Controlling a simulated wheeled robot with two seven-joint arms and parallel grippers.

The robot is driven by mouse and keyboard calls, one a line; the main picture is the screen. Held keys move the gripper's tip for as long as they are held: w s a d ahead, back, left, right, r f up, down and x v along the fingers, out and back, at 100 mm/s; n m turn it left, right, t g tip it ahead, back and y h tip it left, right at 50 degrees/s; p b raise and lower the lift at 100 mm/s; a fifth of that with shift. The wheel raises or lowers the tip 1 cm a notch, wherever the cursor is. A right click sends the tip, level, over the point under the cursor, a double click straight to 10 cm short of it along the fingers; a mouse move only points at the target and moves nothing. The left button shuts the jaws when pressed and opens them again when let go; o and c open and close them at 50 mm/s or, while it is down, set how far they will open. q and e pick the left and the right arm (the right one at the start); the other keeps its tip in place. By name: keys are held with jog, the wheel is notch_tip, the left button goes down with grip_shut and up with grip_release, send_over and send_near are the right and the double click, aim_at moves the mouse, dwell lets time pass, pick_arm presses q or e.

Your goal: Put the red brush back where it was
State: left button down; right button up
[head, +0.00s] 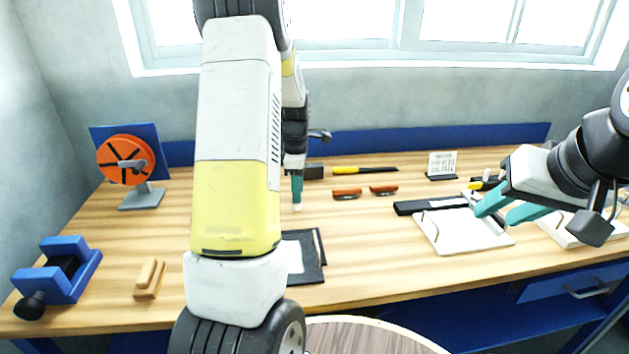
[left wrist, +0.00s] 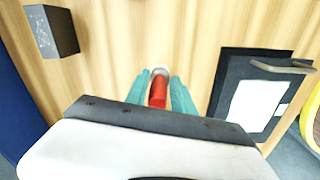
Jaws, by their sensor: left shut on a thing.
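My left gripper (head: 297,192) reaches down over the middle of the table, partly behind my own arm in the head view. In the left wrist view its teal fingers (left wrist: 160,88) are shut on the red brush (left wrist: 158,93), which has a pale end. The brush is mostly hidden in the head view, where a pale tip shows below the fingers. I cannot tell whether it touches the table. My right gripper (head: 500,213) is open over the white board at the right, with nothing visible between its fingers.
Two small red pieces (head: 347,193) (head: 383,189) lie right of my left gripper. A dark block (head: 314,171) and a yellow-black tool (head: 365,170) lie behind. A black clipboard (head: 313,270), wooden block (head: 149,279), blue vise (head: 58,270), orange reel (head: 125,160) and white board (head: 460,238) surround clear wood.

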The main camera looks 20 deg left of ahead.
pick_arm(q)
jog(key=c, duration=1.1)
grip_release()
jog(key=shift+f, duration=0.1)
notch_tip(320, 180, up, 11)
jog(key=shift+s+r, duration=0.1)
jog(key=shift+s, duration=0.05)
jog(key=shift+s+d+r, duration=0.15)
jog(key=shift+s+r, duration=0.05)
jog(key=shift+r, duration=0.5)
jog(key=s+d+r+m+t, duration=0.2)
jog(key=s+d+m, duration=0.2)
jog(key=s+m, duration=0.3)
jog(key=s+d+r+m+t+h, duration=0.1)
jog(key=s+d+r+m+t, duration=0.1)
jog(key=s+m, duration=0.5)
jog(key=s+d+r+m+t+h, duration=0.1)
jog(key=s+d+r+m, duration=0.3)
jog(key=s+d+m, duration=0.3)
jog(key=shift+s+t, duration=0.4)
jog(key=shift+s, duration=1.15)
